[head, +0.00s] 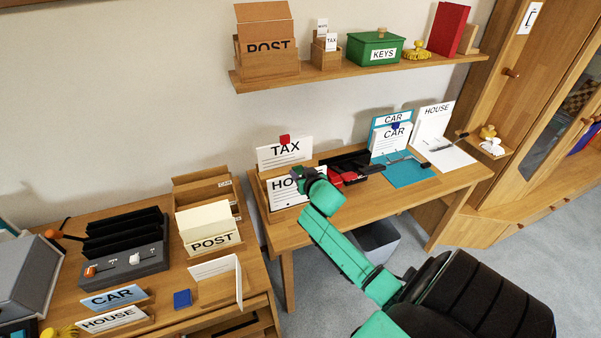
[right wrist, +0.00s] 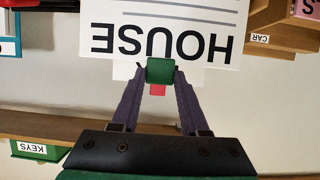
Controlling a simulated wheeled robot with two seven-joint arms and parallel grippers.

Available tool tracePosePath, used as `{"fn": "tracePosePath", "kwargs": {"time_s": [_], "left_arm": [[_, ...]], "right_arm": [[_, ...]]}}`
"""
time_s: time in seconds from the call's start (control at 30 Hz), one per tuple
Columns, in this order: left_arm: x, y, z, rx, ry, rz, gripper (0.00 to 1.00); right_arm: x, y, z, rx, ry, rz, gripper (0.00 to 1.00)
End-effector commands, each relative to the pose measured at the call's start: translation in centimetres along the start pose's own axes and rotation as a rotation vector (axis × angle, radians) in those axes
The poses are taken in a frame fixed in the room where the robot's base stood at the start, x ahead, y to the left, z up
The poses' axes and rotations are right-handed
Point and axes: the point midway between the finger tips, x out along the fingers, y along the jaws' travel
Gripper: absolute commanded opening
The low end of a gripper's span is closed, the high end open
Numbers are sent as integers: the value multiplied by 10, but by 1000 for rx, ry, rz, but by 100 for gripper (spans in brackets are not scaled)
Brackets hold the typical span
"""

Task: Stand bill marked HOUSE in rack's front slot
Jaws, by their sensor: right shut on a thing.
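The bill marked HOUSE (head: 285,197) is a white sheet, upright at the wooden rack (head: 258,190) on the right-hand desk. In the right wrist view the bill (right wrist: 200,20) appears upside down. My right gripper (head: 316,184) is at the bill's top edge, its fingers shut on a green clip (right wrist: 160,70) there. A bill marked TAX (head: 284,152) with a red clip (head: 285,140) stands behind the HOUSE bill. I cannot tell whether the HOUSE bill's lower edge rests in the front slot. My left gripper is not in view.
A black tray with red items (head: 348,178) lies right of the rack. Beyond are CAR papers (head: 391,137) and a HOUSE sheet (head: 434,120). The left desk holds a POST box (head: 212,240) and CAR and HOUSE signs (head: 112,318). A shelf (head: 350,68) hangs above.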

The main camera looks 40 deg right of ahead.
Motion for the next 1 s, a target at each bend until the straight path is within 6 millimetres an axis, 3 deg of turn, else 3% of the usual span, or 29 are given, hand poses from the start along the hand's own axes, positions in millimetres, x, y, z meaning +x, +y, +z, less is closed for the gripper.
{"fn": "tracePosePath", "kwargs": {"time_s": [1.0], "left_arm": [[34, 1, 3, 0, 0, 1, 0]], "right_arm": [[16, 0, 38, 0, 2, 0, 0]]}}
